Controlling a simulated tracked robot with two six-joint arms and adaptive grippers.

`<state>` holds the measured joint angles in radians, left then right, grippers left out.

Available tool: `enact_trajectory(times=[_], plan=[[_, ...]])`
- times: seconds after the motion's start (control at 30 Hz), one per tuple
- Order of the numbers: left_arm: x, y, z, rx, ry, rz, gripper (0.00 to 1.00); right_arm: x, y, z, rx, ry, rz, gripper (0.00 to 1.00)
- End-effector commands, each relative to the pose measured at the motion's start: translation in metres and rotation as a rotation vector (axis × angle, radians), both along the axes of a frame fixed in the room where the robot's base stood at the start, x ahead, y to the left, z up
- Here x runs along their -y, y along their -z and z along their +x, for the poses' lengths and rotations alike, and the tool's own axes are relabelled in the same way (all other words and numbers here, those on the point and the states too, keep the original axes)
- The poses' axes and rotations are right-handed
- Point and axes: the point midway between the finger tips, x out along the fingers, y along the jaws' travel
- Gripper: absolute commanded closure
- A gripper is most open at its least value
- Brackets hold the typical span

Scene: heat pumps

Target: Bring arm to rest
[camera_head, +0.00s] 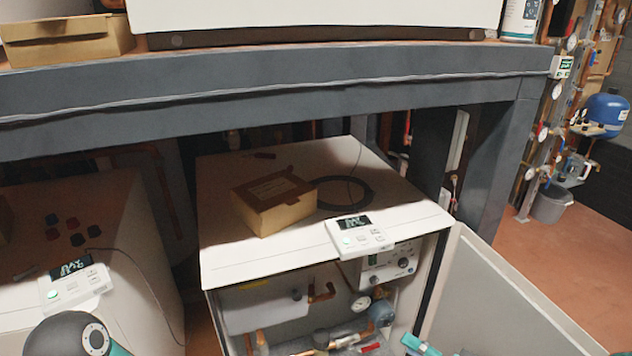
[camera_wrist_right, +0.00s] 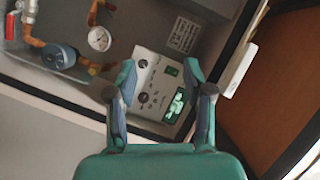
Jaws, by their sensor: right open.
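My right gripper (camera_head: 421,346) shows only as a small teal part at the bottom edge of the head view, in front of the open heat pump (camera_head: 325,262). In the right wrist view my right gripper (camera_wrist_right: 160,66) is open, with nothing between its fingers. Beyond the fingers is the control panel (camera_wrist_right: 158,88) with knobs and a small lit display (camera_wrist_right: 178,105). I cannot tell any contact with it. Part of one of my arms shows at the lower left of the head view; my left gripper does not show.
The heat pump's open door (camera_head: 500,300) stands at the right. A cardboard box (camera_head: 272,200) and a white controller (camera_head: 358,234) lie on its top. A dark steel beam (camera_head: 280,92) crosses above. Inside are pipes and a gauge (camera_wrist_right: 99,38).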

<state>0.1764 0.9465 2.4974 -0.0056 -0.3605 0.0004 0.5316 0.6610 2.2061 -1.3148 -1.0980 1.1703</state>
Motion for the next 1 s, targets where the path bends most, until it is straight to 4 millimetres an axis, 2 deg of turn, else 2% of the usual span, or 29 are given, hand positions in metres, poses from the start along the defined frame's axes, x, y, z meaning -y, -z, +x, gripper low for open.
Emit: enact_trajectory(times=[0.03,0.33,0.47,0.5,0.63,0.73,0.8,0.9,1.0], plan=[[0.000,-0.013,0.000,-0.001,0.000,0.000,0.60,-0.006,-0.012,0.000,-0.001,-0.012,0.003,0.49],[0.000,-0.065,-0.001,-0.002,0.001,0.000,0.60,-0.048,-0.054,-0.006,-0.046,-0.070,0.043,0.49],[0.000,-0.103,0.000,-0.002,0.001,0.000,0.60,-0.071,-0.075,-0.009,-0.124,-0.057,0.056,0.49],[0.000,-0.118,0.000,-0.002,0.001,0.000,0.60,-0.079,-0.081,-0.011,-0.157,-0.048,0.045,0.49],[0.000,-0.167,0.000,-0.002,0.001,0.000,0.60,-0.102,-0.085,-0.028,-0.297,-0.006,-0.051,0.49],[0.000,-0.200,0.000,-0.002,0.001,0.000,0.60,-0.110,-0.074,-0.055,-0.426,0.010,-0.192,0.49],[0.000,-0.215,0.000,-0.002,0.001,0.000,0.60,-0.110,-0.059,-0.084,-0.530,0.001,-0.313,0.49],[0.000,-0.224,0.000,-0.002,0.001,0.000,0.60,-0.103,-0.035,-0.129,-0.669,-0.042,-0.471,0.49],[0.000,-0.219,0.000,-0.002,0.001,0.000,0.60,-0.091,-0.011,-0.171,-0.788,-0.109,-0.595,0.49]])
